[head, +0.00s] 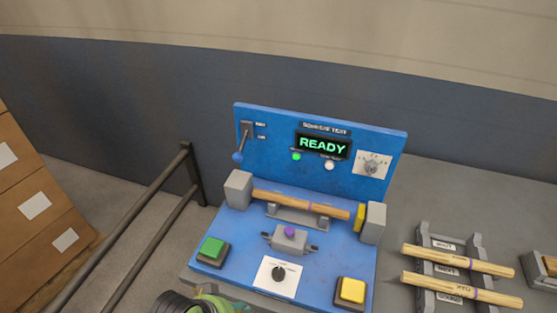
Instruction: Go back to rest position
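The blue test machine (225,205) stands in the middle of the head view. Its display (322,145) reads READY in green, and a green lamp (296,156) is lit below it. The rod spans from a grey block (237,188) on the left to a yellow-faced block (373,222) on the right. Neither gripper shows in the view. A black ribbed shape and a green shape are cut off at the bottom edge; I cannot tell what they are.
A rack (434,235) at the right holds two banded rods, the far rod (458,260) and the near rod (460,289). A dark railing (140,225) and stacked brown boxes (35,180) stand at the left. Grey bench top (450,195) behind the rack is clear.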

